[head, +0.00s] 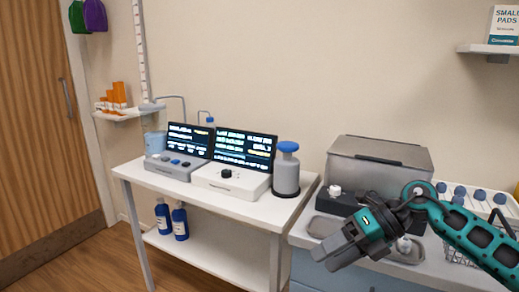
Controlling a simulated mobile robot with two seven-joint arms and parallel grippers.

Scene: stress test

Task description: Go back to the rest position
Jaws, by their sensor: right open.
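My right gripper (336,250) is in the head view at the lower right. Its teal and black arm comes in from the right edge. The gripper points down and to the left, in front of the counter with the steel box. It is open, and I see nothing held between its fingers. My left gripper is not in view.
A white table (262,208) at the centre bears two devices with lit screens (245,148) and a grey bottle with a blue cap (286,172). A steel box (378,165) and a white rack (470,196) stand on the right counter. Floor shows at lower left.

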